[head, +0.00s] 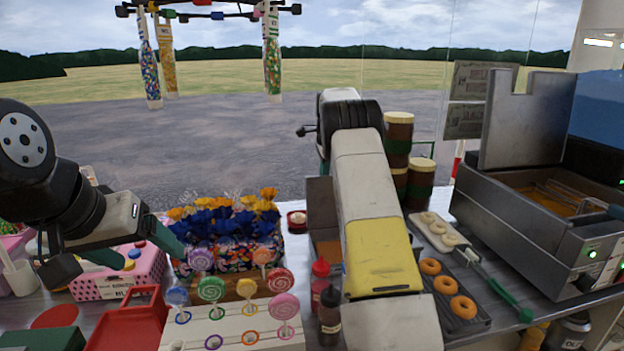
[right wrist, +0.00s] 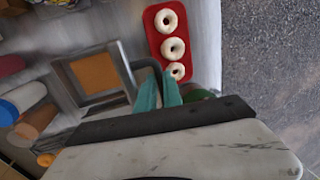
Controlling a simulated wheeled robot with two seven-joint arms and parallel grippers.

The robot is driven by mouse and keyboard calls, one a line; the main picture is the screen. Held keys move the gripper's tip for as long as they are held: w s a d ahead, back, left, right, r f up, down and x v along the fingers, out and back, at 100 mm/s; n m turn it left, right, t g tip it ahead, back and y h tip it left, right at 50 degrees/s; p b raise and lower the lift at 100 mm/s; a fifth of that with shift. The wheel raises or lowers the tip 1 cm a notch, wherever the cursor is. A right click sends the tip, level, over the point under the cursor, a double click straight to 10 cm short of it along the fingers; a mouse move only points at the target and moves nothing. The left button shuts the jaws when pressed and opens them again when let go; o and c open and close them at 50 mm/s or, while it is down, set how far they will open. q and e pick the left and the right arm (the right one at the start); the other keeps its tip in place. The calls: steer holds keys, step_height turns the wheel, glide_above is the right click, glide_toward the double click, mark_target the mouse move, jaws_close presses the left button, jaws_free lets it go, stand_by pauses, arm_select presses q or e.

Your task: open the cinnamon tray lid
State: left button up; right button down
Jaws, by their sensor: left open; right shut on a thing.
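The cinnamon tray (head: 328,249), with orange-brown powder, is partly hidden behind my right arm in the head view. In the right wrist view the powder (right wrist: 95,73) shows uncovered inside a metal frame. A grey-brown panel, seemingly the lid (head: 321,205), stands raised at the tray's back. In the wrist view its edge and dark curved handle (right wrist: 147,64) show beside the tray. My right gripper (right wrist: 159,92) has its teal fingers closed at this handle; in the head view my arm hides them. My left gripper (head: 140,252) is open and empty over the pink box, away from the tray.
Red and dark sauce bottles (head: 329,314) stand close in front of the tray. A lollipop stand (head: 245,325) is to the left. Doughnuts (head: 450,288) and a fryer (head: 530,235) are to the right. A red tray of white doughnuts (right wrist: 160,40) shows in the wrist view.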

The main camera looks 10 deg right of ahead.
steer(key=shift+w+f, duration=0.2)
steer(key=shift+w, duration=0.4)
steer(key=shift+w+f, duration=0.15)
steer(key=shift+w, duration=0.45)
steer(key=shift+w+r, duration=0.1)
steer(key=c, duration=1.5)
jaws_free()
steer(key=shift+w, duration=0.15)
steer(key=shift+s+r, duration=0.3)
steer(key=shift+r, duration=0.9)
steer(key=shift+s+r, duration=0.25)
steer(key=shift+r, duration=1)
steer(key=shift+s+r, duration=0.3)
steer(key=shift+r, duration=0.9)
